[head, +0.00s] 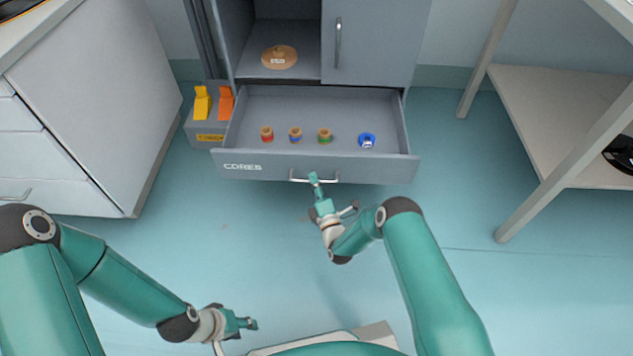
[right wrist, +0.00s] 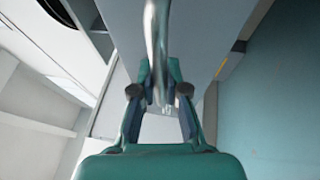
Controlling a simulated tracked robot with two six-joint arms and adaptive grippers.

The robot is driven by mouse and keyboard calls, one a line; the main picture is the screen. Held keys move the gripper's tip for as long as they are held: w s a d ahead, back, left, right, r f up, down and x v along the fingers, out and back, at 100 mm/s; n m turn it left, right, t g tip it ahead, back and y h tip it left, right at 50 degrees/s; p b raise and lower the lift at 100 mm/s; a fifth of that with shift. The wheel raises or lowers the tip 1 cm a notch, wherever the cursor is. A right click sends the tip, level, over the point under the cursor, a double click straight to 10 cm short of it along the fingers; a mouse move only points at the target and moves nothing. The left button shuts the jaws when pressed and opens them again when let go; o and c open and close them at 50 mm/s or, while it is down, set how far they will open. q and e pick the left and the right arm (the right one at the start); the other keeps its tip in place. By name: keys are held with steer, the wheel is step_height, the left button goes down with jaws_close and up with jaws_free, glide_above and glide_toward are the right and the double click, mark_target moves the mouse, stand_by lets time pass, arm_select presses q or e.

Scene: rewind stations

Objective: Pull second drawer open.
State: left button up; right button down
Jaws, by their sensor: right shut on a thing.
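A grey drawer (head: 390,167) with the label CORES on its front is pulled out from the grey cabinet. Its bar handle (head: 299,180) sits mid-front. My right gripper (head: 314,178) is at the handle and shut on it; the right wrist view shows the metal handle (right wrist: 157,45) running between the fingers (right wrist: 160,92). Inside the drawer are small ring-shaped cores with red (head: 267,134), blue (head: 295,135) and green (head: 325,136) bands, and a bright blue roll (head: 367,140). My left gripper (head: 252,324) is low at the left over the floor, empty; its jaw opening is too small to judge.
Above the drawer, an open compartment holds a tan disc (head: 279,57) beside a closed door (head: 375,45) with a vertical handle. A bin with yellow and orange pieces (head: 202,103) stands left of the drawer. A white cabinet (head: 95,90) is at left, a shelf table (head: 545,110) at right. Floor before the drawer is clear.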

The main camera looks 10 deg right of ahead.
steer(key=shift+s+a+f, duration=0.2)
steer(key=shift+a, duration=0.4)
steer(key=c, duration=1.2)
jaws_free()
steer(key=shift+d, duration=0.15)
steer(key=shift+c, duration=0.2)
steer(key=shift+o, duration=0.3)
steer(key=shift+w+d+r, duration=0.1)
steer(key=shift+d, duration=0.15)
steer(key=v, duration=1.2)
